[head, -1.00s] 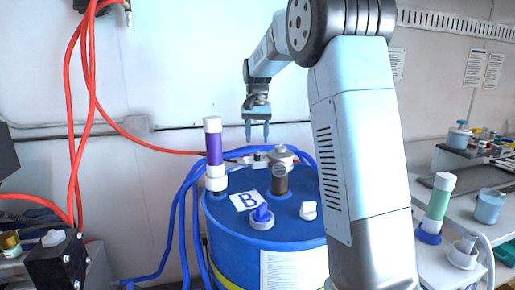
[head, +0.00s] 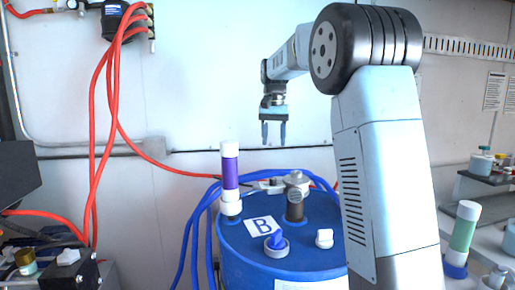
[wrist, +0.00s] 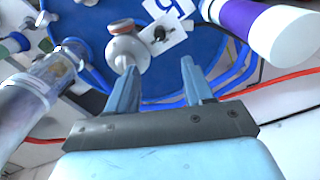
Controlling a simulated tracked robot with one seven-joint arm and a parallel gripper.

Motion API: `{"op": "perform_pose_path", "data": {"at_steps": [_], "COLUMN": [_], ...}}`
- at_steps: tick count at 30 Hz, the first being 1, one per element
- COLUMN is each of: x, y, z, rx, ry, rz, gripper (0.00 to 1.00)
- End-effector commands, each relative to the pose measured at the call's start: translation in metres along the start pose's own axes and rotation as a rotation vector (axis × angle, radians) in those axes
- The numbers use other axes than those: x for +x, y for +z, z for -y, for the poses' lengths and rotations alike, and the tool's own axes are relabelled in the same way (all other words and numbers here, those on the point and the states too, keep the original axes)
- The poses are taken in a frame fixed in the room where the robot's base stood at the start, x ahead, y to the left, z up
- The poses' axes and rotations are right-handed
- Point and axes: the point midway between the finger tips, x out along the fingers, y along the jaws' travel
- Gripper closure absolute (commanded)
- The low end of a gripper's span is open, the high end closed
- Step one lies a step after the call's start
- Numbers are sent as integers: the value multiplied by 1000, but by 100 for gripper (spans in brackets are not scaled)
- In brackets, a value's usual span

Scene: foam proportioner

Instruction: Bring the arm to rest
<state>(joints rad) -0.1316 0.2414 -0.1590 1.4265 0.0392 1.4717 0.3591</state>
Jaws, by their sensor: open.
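My gripper (head: 273,133) hangs pointing down above the blue drum (head: 240,262), clear of everything on its lid. Its two fingers are apart with nothing between them. In the wrist view my gripper (wrist: 160,85) is also open and empty, with the drum top (wrist: 100,25) beyond it. My arm rises at the right of the head view and bends over to the left.
On the drum stand a purple and white tube (head: 230,175), a metal pump fitting (head: 296,195), a blue-capped fitting (head: 277,244) and a white cap (head: 324,238). Red hoses (head: 110,110) hang at left. A green tube (head: 463,232) stands at right.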

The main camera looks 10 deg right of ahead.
Motion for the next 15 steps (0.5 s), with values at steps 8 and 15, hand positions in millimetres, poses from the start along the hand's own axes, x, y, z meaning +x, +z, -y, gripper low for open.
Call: {"op": "perform_pose_path", "data": {"at_steps": [8,15], "x": [-16,-18], "y": [53,115], "z": [-29,-59], "rx": [-51,-117], "ry": [-43,-80], "rz": [-63,-140], "gripper": [48,48]}}
